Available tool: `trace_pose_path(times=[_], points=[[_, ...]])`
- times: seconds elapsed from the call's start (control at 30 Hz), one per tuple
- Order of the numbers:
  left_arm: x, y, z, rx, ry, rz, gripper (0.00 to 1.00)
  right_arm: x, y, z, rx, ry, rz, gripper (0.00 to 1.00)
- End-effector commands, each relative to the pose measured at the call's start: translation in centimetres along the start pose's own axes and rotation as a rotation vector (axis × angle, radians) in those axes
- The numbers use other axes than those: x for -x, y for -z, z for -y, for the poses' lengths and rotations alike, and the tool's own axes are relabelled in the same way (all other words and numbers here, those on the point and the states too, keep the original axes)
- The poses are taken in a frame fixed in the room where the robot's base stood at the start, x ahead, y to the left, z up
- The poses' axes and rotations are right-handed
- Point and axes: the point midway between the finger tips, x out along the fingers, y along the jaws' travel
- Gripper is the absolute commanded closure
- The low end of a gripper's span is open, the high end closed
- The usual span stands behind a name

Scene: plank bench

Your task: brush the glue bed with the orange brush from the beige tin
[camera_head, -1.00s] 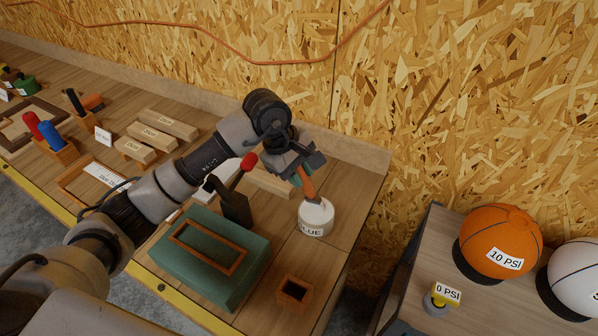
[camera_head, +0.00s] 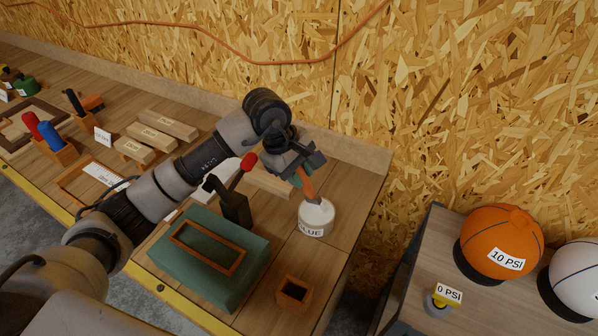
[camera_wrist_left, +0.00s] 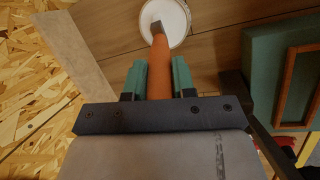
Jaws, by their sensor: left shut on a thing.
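My left gripper (camera_head: 300,171) is shut on the orange brush (camera_head: 306,186) and holds it tilted over the glue tin (camera_head: 312,226). The tin is pale and round with a "GLUE" label. In the left wrist view the brush (camera_wrist_left: 160,68) sits between the green finger pads, and its dark tip overlaps the white top of the tin (camera_wrist_left: 178,22). I cannot tell how deep the tip is. The green block (camera_head: 195,283) with an orange-brown rectangular frame (camera_head: 238,264) on top, probably the glue bed, stands left of the tin. My right gripper is out of view.
A dark clamp with a red-tipped lever (camera_head: 249,162) stands behind the green block. A small open wooden box (camera_head: 294,291) stands in front of the tin. Labelled wood blocks (camera_head: 150,136) lie further left. A wall rises behind the bench.

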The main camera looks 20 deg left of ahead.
Motion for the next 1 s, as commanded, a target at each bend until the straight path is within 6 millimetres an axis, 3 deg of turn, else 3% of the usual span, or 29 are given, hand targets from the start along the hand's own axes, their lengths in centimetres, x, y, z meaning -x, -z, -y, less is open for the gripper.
trace_pose_path(times=[0.37,1.0], points=[[-0.1,0.0,0.2,0.001,0.009,-0.001,1.00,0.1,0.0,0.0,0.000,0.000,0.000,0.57],[4.8,-1.3,-1.2,0.000,0.002,-0.001,1.00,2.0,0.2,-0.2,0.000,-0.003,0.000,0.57]])
